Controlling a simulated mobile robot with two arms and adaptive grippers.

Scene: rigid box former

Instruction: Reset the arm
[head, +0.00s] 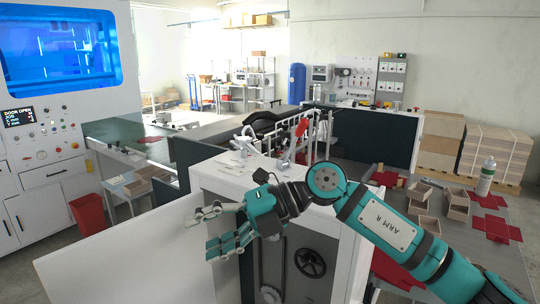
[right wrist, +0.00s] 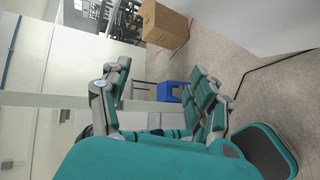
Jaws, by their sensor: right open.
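My right arm comes in from the lower right of the head view and is bent at the elbow over the white machine housing. My right gripper (head: 202,234) points left, in front of the white housing. Its fingers are spread apart with nothing between them. In the right wrist view the teal fingers of the gripper (right wrist: 162,78) stand apart, and the gap between them is empty. My left gripper is in neither view.
The white machine housing (head: 225,177) lies right beside my gripper. A grey table (head: 507,221) at right holds small cardboard boxes (head: 458,205), red flat blanks (head: 491,228) and a white bottle (head: 486,178). A red bin (head: 88,213) stands at left. The wrist view shows a cardboard box (right wrist: 165,25) and a blue bin (right wrist: 169,91).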

